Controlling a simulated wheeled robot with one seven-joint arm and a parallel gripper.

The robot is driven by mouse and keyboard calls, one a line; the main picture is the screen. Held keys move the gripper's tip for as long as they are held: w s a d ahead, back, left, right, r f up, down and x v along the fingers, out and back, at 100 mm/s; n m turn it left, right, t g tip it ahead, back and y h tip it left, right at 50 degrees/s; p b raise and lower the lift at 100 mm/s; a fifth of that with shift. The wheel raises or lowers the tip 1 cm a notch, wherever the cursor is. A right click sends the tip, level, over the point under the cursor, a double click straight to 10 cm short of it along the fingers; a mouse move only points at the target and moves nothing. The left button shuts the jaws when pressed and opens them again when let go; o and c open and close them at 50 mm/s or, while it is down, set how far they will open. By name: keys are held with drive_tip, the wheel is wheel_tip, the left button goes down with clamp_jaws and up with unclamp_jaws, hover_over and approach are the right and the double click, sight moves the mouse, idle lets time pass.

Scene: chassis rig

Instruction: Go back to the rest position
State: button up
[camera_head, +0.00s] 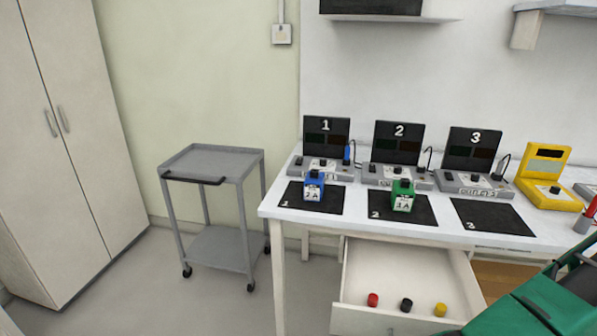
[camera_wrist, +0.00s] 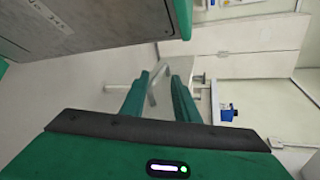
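My gripper (camera_wrist: 162,78) shows in the wrist view with its two green fingers apart and nothing held between them. A pale grey bent shape shows beyond the fingertips; I cannot tell what it is. In the head view my green arm fills the lower right corner, and its fingertips are not visible there. The drawer (camera_head: 366,318) under the bench stands pulled out. It holds a red cap (camera_head: 373,299), a black cap (camera_head: 406,304) and a yellow cap (camera_head: 440,309).
The white bench (camera_head: 270,209) carries a blue block (camera_head: 313,188) on mat 1 and a green block (camera_head: 402,197) on mat 2. Mat 3 (camera_head: 492,216) is bare. A yellow device (camera_head: 545,172) stands right. A grey cart (camera_head: 212,160) and a cabinet (camera_head: 65,150) stand left, with open floor between.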

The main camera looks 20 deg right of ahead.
drive_tip(key=w+a+r+n+g+h, duration=0.1)
drive_tip(key=w+a+r+g+h, duration=0.1)
drive_tip(key=r, duration=0.6)
drive_tip(key=w+a+r+n+g+h, duration=0.2)
drive_tip(key=a+r+g+h, duration=0.2)
drive_tip(key=r, duration=0.4)
drive_tip(key=w+a+r+n+g+h, duration=0.2)
drive_tip(key=a+r+g+h, duration=0.1)
drive_tip(key=r, duration=0.5)
drive_tip(key=shift+w+a+h, duration=0.2)
drive_tip(key=shift+a+h, duration=0.35)
drive_tip(key=shift+h, duration=0.25)
drive_tip(key=shift+w+f, duration=0.25)
drive_tip(key=shift+w, duration=0.35)
